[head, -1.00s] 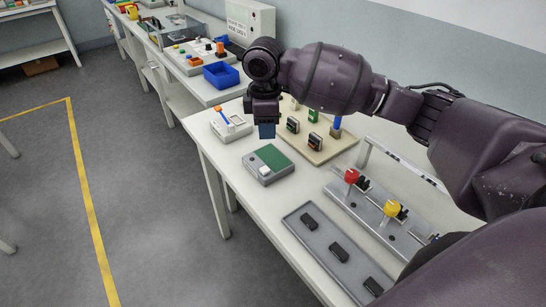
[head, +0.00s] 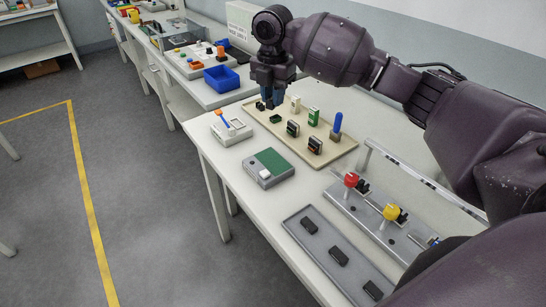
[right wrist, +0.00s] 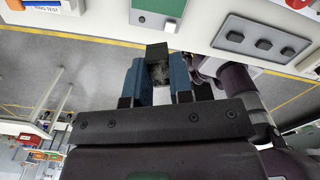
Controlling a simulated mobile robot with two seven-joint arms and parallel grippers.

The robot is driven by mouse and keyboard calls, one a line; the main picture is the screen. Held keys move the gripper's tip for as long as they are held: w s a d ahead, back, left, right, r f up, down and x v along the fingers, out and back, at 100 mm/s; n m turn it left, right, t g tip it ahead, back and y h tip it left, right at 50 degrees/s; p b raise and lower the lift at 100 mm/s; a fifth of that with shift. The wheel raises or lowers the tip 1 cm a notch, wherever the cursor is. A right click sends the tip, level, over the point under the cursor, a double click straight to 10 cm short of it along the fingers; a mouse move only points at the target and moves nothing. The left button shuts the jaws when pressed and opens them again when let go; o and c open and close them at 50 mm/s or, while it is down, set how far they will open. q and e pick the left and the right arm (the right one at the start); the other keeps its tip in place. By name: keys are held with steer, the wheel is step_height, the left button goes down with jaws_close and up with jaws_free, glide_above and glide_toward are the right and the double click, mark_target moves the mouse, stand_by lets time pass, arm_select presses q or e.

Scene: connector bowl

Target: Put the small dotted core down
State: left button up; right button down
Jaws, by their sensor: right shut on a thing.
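My right gripper (head: 271,100) is over the far left corner of the beige tray (head: 325,157) in the head view. In the right wrist view its blue fingers (right wrist: 157,78) are shut on a small dark block with a speckled face, the small dotted core (right wrist: 157,52). The core is hard to make out at the fingertips in the head view, and I cannot tell whether it touches the tray. My left gripper is not in view.
The beige tray holds several upright connectors and a blue-handled tool (head: 337,124). In front are a grey box with a green top (head: 268,166) and a white stand (head: 231,130). A blue bin (head: 221,78) stands behind. A grey tray (head: 310,247) holds black blocks.

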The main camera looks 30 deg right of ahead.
mark_target(273, 161)
step_height(273, 161, down, 18)
steer(key=shift+f+b, duration=0.15)
steer(key=shift+b, duration=0.75)
steer(key=shift+f, duration=0.25)
steer(key=c, duration=1.1)
jaws_free()
steer(key=shift+f, duration=0.1)
steer(key=shift+c, duration=0.2)
steer(key=shift+o, duration=0.6)
